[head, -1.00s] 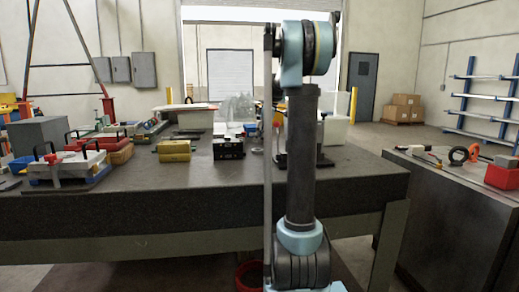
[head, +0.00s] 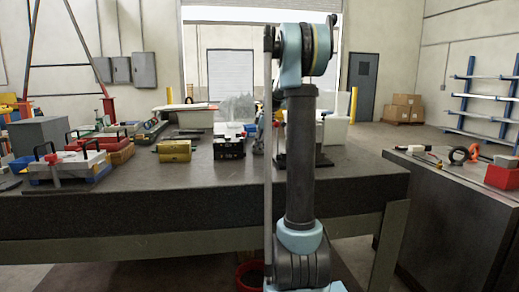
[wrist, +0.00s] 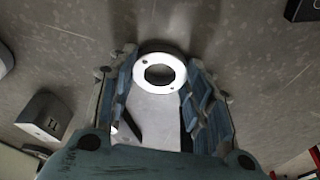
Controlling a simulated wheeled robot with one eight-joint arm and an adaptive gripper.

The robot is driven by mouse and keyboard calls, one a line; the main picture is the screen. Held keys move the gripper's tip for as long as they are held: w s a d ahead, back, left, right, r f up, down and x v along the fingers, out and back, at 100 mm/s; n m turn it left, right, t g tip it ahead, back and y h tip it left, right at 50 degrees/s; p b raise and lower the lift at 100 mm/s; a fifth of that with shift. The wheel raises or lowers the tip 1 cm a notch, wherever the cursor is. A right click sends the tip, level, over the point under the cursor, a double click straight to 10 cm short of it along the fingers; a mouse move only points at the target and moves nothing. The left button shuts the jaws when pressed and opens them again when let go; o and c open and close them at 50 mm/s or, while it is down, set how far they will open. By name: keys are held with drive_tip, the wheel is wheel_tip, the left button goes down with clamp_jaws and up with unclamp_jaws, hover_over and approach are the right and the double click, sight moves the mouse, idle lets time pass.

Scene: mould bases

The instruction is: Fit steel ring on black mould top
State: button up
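The steel ring (wrist: 139,73) is a bright, flat ring with a round central opening and small holes in its face. In the wrist view it sits between the tips of my gripper (wrist: 160,70), whose blue-padded fingers appear to touch it on both sides. A grey surface lies beyond it. In the head view a small black block (head: 228,149), which may be the black mould, stands on the dark table, left of my arm. My gripper cannot be made out clearly in the head view, where my arm covers that area.
A yellow block (head: 174,151) stands left of the black block. Handled mould parts (head: 68,168) and red blocks crowd the table's left side. A pale bin (head: 336,130) stands behind my arm. A second bench (head: 450,190) is at right. The table's front strip is clear.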

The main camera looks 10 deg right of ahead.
drive_tip(key=shift+r, duration=0.15)
drive_tip(key=shift+r, duration=0.8)
